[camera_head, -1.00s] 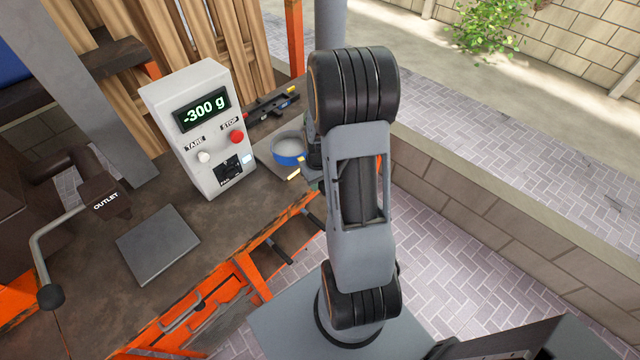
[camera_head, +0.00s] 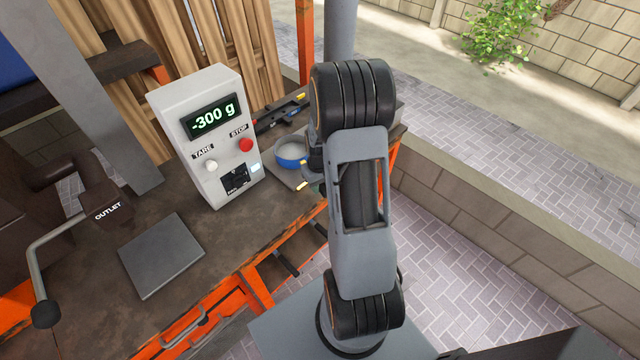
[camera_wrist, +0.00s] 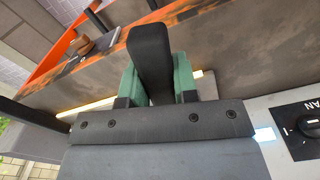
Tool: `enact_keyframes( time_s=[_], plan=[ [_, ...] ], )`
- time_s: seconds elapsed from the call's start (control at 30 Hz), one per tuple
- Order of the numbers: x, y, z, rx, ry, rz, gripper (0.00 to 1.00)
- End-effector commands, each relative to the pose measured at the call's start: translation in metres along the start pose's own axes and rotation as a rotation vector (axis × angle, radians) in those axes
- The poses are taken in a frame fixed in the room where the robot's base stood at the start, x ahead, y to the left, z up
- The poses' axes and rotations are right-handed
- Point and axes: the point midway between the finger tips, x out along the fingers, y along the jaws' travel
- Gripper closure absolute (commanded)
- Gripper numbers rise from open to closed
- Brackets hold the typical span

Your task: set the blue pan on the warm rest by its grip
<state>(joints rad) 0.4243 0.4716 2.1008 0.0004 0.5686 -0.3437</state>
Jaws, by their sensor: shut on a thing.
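The blue pan (camera_head: 291,152), a round dish with a pale inside, is at the back right of the bench, beside the white box. It is over or on a small grey plate (camera_head: 283,177) with a warm-lit strip at its front edge; I cannot tell if they touch. The lit strip also shows in the wrist view (camera_wrist: 88,108). My gripper (camera_wrist: 156,82), with green fingers, is shut on the pan's black grip (camera_wrist: 150,58). In the head view my arm hides the grip; the pan's bowl does not show in the wrist view.
The white box (camera_head: 232,180) reads -300 g and stands left of the pan. A dark flat plate (camera_head: 160,255) lies near the OUTLET block (camera_head: 103,207) and its lever. A dark tool (camera_head: 280,113) lies behind the pan. The bench's orange front edge is close to my arm.

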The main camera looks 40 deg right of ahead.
Motion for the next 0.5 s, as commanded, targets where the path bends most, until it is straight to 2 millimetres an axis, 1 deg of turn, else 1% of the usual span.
enact_keyframes(
  time_s=[0.43,0.47,0.5],
  plan=[
    [0.0022,0.0001,-0.0008,0.000,0.003,0.001,1.00],
    [0.0022,0.0001,-0.0008,0.000,0.003,0.001,0.72],
    [0.0022,0.0001,-0.0008,0.000,0.003,0.001,0.68]
  ],
)
